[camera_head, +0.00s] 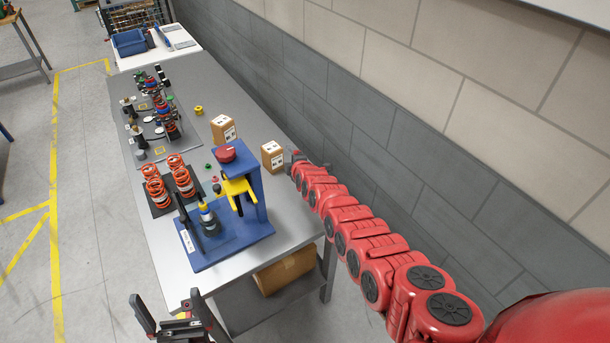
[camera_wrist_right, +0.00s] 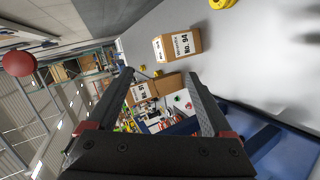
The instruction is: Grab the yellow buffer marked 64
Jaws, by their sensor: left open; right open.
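A small round yellow part (camera_head: 198,111) stands on the grey table behind the cardboard boxes. No number can be read on it. In the right wrist view a yellow round part (camera_wrist_right: 222,3) is cut by the top edge, and a smaller yellow piece (camera_wrist_right: 158,73) shows beyond the fingertips. I cannot tell which one is marked 64. My right gripper (camera_head: 296,160) is at the table's wall-side edge, beside a cardboard box; its fingers (camera_wrist_right: 160,76) are apart, with nothing seen held. My left gripper (camera_head: 174,308) is open and empty in front of the table's near edge.
Two labelled boxes (camera_head: 222,130) (camera_head: 271,158) stand near the wall side. A blue press (camera_head: 256,195) with a yellow bracket and red top stands at the near end. Orange springs (camera_head: 156,190) and dampers on mats fill the left side. The wall is close on the right.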

